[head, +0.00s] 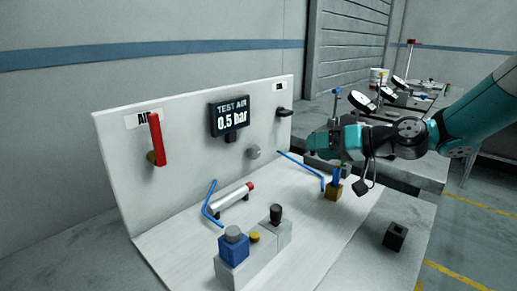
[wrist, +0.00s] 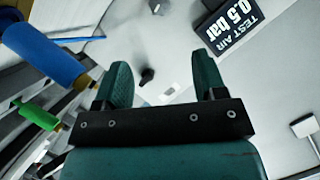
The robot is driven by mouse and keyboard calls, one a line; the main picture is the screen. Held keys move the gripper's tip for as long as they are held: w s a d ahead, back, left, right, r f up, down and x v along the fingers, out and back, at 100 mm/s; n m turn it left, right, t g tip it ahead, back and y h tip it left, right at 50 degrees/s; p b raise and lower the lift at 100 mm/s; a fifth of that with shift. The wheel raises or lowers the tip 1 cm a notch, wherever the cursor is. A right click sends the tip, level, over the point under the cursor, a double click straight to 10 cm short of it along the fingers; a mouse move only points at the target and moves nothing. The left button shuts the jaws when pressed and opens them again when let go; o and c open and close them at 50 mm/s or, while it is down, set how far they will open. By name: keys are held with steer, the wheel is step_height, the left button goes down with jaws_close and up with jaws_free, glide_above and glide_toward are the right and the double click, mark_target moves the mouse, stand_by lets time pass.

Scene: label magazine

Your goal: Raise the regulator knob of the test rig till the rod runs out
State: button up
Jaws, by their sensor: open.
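The display (head: 230,117) on the upright white panel reads "TEST AIR 0.5 bar"; it also shows in the wrist view (wrist: 232,28). A grey round knob (head: 254,152) sits below and right of it, and a black handle (head: 284,112) sits further right; which is the regulator knob I cannot tell for sure. A silver cylinder (head: 232,202) with a red end lies on the base board; no extended rod shows. My gripper (head: 312,146) is open and empty, right of the panel. In the wrist view the black handle (wrist: 147,75) appears between the open fingers (wrist: 163,80).
A red lever (head: 156,140) is at the panel's left. Blue tubes (head: 212,205) run by the cylinder. A grey block carries a blue knob unit (head: 233,249), a yellow button (head: 254,237) and a black knob (head: 276,213).

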mark_target(258, 153)
steer(key=p+x, duration=0.1)
steer(key=x, duration=1.6)
steer(key=shift+w+a+p, duration=0.15)
steer(key=shift+p, duration=0.2)
